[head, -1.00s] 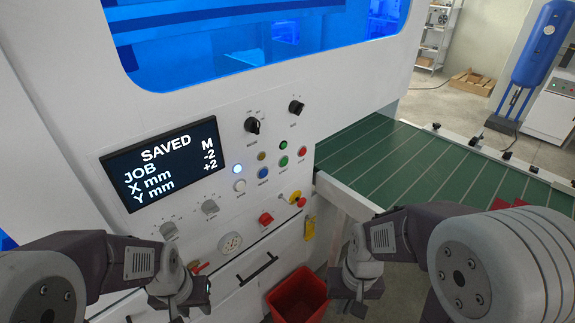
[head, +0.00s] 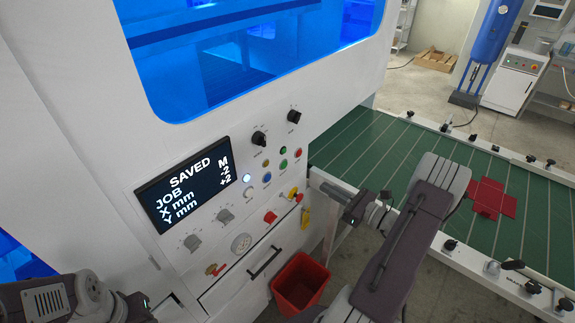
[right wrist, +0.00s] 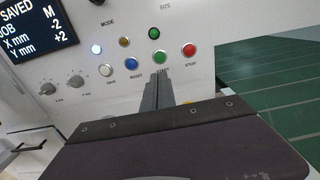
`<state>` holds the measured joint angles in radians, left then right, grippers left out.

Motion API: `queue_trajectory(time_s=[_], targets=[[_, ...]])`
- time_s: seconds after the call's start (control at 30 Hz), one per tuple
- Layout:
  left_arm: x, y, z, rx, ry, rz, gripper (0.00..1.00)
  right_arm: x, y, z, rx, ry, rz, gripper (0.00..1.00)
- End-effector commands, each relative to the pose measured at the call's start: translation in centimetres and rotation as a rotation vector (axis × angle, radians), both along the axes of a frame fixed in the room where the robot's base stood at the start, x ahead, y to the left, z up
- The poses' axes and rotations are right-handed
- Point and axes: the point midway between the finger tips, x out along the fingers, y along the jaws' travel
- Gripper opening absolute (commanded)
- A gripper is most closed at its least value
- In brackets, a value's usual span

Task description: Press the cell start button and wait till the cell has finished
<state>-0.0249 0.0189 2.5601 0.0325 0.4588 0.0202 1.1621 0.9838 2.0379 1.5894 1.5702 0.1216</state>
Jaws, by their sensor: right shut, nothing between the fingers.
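The green start button (head: 283,164) sits on the white cell's front panel, with a green lamp above it and the red stop button at its right. It also shows in the right wrist view (right wrist: 160,56), above its START label. My right gripper (head: 327,188) is shut and empty, pointing at the panel. In the right wrist view its fingertips (right wrist: 159,76) line up just below the start button, partly over its label; I cannot see contact. The screen (head: 184,180) reads SAVED, JOB M, X mm -2, Y mm +2. My left gripper (head: 140,306) is low at left, its jaws unclear.
A blue reset button (head: 267,177), a red stop button (head: 298,152) and knobs surround the start button. A green conveyor (head: 370,140) with red sheet pieces (head: 492,198) lies to the right. A red bin (head: 300,283) stands below the panel. The blue window (head: 250,60) is above.

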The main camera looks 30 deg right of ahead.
Motion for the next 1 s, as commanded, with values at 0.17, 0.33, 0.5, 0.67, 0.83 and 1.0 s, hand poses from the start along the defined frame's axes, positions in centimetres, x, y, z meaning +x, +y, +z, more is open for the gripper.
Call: queue_trajectory(time_s=[0.17,0.33,0.5,0.67,0.83,1.0], targets=[[0.0,0.0,-0.1,0.000,0.000,0.000,0.36,0.0,0.0,-0.1,-0.001,0.001,-0.001,0.00],[0.0,0.0,0.1,0.000,0.000,0.000,0.36,0.3,0.2,0.0,-0.001,0.001,0.003,0.00],[0.0,0.0,0.9,0.000,0.000,0.000,0.36,2.6,1.3,0.2,-0.002,0.001,0.008,0.00],[0.0,0.0,1.9,0.000,0.000,0.000,0.36,5.8,2.6,0.3,-0.002,0.000,0.008,0.00],[0.0,0.0,2.9,0.000,0.000,0.000,0.36,9.2,4.0,0.3,-0.002,0.001,0.007,0.00],[0.0,0.0,3.8,0.000,0.000,0.000,0.36,11.7,5.0,0.3,-0.003,0.001,0.005,0.00]])
